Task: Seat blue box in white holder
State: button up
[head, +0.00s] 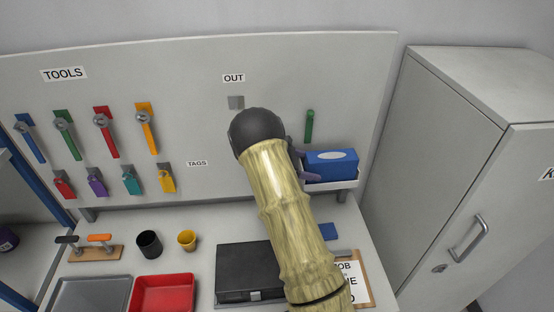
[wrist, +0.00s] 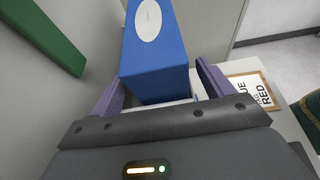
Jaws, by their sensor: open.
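The blue box (head: 331,163) has a pale oval on its top and is at the right end of the wall panel. It appears to stand in the white holder (head: 335,185), whose front lip shows below it. I cannot tell whether it is fully down. In the wrist view the blue box (wrist: 155,50) lies straight ahead. My gripper (wrist: 160,86) is open, with one purple finger on each side of the box's near end. A gap shows beside the right finger; contact at the left is unclear. In the head view my arm hides most of the gripper.
A green bar (head: 309,126) hangs on the panel just above the box's left side. A grey cabinet (head: 455,150) stands close on the right. A black case (head: 243,270) and a clipboard (head: 360,275) lie on the bench below.

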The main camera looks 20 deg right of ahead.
jog(key=b+v, duration=0.4)
jog(key=v, duration=1.1)
jog(key=shift+s+d, duration=0.1)
jog(key=shift+s, duration=0.05)
jog(key=s+a+f+m+t+y, duration=0.1)
jog(key=s+m+y, duration=0.3)
jog(key=s, duration=0.4)
jog(key=s+a+f+m+t+y, duration=0.2)
jog(key=s+m, duration=0.4)
jog(key=s, duration=0.3)
jog(key=s+a+f+m+t+y, duration=0.2)
jog(key=s+a+m+t+y, duration=0.1)
jog(key=s+m+y, duration=0.2)
jog(key=s+y, duration=0.2)
jog(key=s, duration=0.2)
jog(key=shift+a, duration=0.35)
jog(key=shift+s, duration=0.15)
